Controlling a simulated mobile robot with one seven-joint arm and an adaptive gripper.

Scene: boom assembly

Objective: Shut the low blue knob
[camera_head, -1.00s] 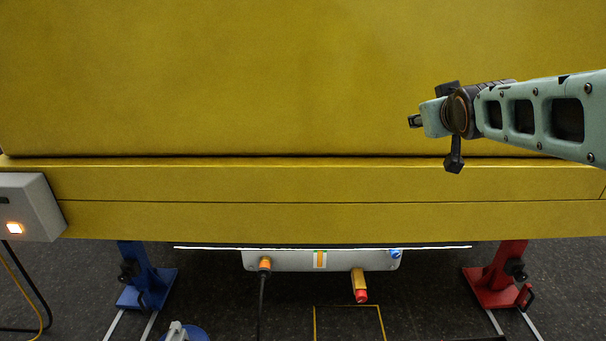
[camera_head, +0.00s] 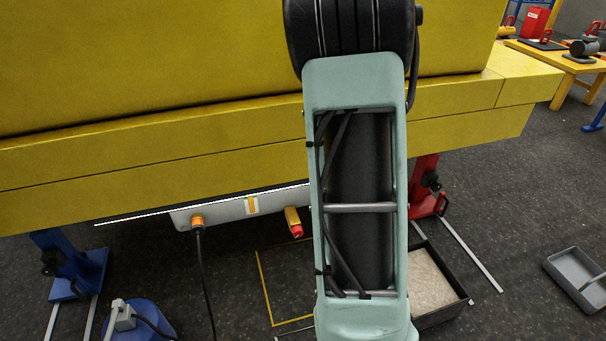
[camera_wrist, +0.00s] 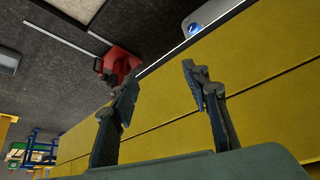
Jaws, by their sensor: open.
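The blue knob (camera_wrist: 194,29) shows in the wrist view near the top, on the end of a pale grey box (camera_wrist: 208,13) under the yellow boom. In the head view that end of the grey box (camera_head: 232,210) is behind my arm, so the knob is hidden there. My gripper (camera_wrist: 160,77) is open and empty, with its fingers spread in front of the yellow boom (camera_wrist: 190,110). The knob is beyond the fingertips, apart from them. The gripper itself is hidden in the head view.
A red stand (camera_head: 424,185) and a blue stand (camera_head: 72,270) are under the boom. An orange plug (camera_head: 197,221) with a black cable and a red-tipped yellow part (camera_head: 294,222) are on the box. A dark tray (camera_head: 442,310) lies on the floor.

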